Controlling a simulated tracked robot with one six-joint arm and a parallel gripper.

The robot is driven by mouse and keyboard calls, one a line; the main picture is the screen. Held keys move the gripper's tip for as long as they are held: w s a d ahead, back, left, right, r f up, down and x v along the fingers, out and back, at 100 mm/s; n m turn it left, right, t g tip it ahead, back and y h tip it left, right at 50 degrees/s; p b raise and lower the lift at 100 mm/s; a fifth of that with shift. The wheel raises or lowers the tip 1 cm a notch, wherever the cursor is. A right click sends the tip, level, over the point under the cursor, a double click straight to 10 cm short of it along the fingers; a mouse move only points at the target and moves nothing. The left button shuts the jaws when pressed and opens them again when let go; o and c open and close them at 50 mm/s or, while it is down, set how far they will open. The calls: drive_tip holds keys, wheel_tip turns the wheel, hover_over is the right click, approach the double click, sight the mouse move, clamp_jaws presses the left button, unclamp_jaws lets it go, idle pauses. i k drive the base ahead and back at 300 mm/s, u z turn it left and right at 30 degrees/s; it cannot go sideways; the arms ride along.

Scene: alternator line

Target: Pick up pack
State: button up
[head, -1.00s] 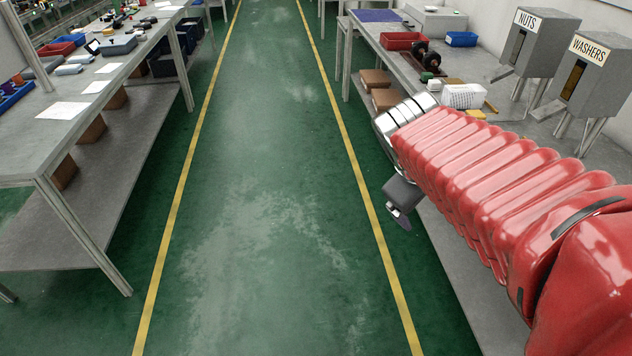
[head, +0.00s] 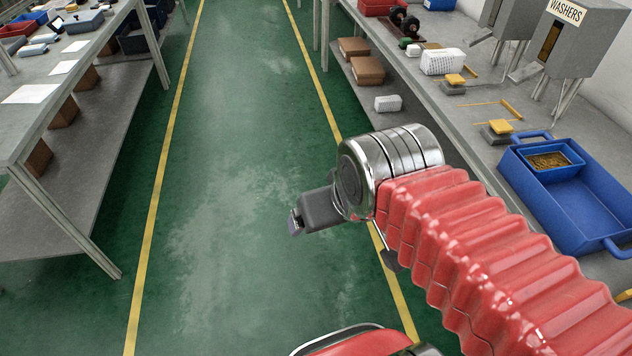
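I cannot tell for sure which thing is the pack. A white ribbed block (head: 443,61) sits on the right workbench (head: 420,95). A smaller white ribbed block (head: 388,103) lies on the shelf under that bench, near its aisle edge. My gripper (head: 296,222) is over the green aisle floor, left of the bench and nearer to me than both blocks. It points left in the picture. Its fingers are small and dark, so I cannot tell whether they are open or shut. I see nothing held in it.
Brown boxes (head: 367,71) stand on the right lower shelf. A blue tray (head: 585,215) with a small bin, yellow-handled tools (head: 500,127) and a washers dispenser (head: 572,40) are on the bench. A left workbench (head: 35,125) borders the aisle, whose floor (head: 240,120) is clear.

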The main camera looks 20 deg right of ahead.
sight(448, 61)
drive_tip(key=z, duration=1.2)
drive_tip(key=i, duration=1.4)
drive_tip(key=u, duration=0.6)
drive_tip(key=i, duration=0.7)
drive_tip(key=u, duration=0.75)
drive_tip(key=i, duration=0.6)
drive_tip(key=u, duration=0.35)
